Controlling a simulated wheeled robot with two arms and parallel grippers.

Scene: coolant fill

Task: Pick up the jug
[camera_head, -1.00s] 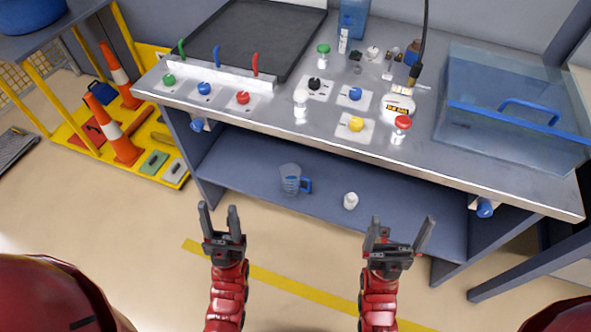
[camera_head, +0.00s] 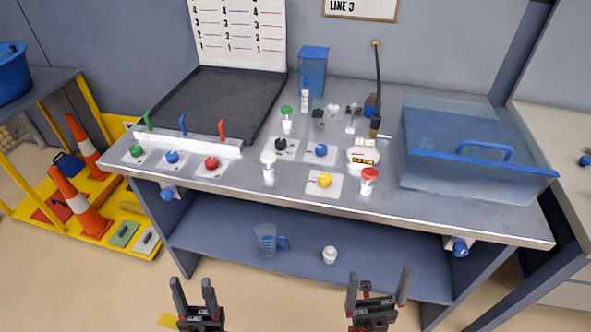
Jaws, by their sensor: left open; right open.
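The jug (camera_head: 265,240) is clear with a blue handle on its right side. It stands upright on the lower shelf of the workbench, left of the shelf's middle. My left gripper (camera_head: 194,296) is open and empty in front of the bench, to the left of and nearer than the jug. My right gripper (camera_head: 379,291) is open and empty in front of the bench, to the right of and nearer than the jug. Neither gripper touches anything.
The metal benchtop (camera_head: 390,208) overhangs the shelf and carries levers, coloured knobs, a black tray (camera_head: 215,98) and a clear blue bin (camera_head: 470,178). Traffic cones (camera_head: 80,200) stand at left.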

